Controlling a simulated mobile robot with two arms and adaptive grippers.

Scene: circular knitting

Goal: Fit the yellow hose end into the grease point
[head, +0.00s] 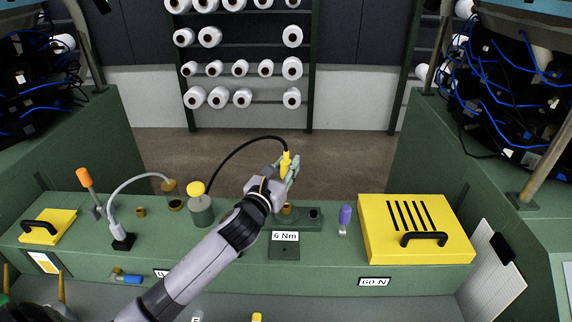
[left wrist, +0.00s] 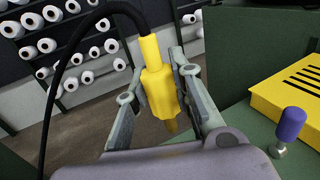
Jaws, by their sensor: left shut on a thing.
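The yellow hose end (head: 286,160) is held up above the green bench by my left gripper (head: 281,175). In the left wrist view the yellow hose end (left wrist: 158,80) sits between the two grey fingers of my left gripper (left wrist: 166,105), which is shut on it. Its narrow tip points down and its black hose (head: 240,146) arcs over to a green canister (head: 201,211) with a yellow cap. A brass fitting (head: 287,208) on a green block is below the hose end, apart from it; I cannot tell for sure that it is the grease point. My right gripper is not in view.
A purple-handled tool (head: 345,218) stands right of the block, and a yellow slotted cover (head: 412,246) with a black handle is further right. An orange-handled tool (head: 84,179) and a grey bent hose (head: 135,181) stand left. Yarn racks (head: 248,84) are behind.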

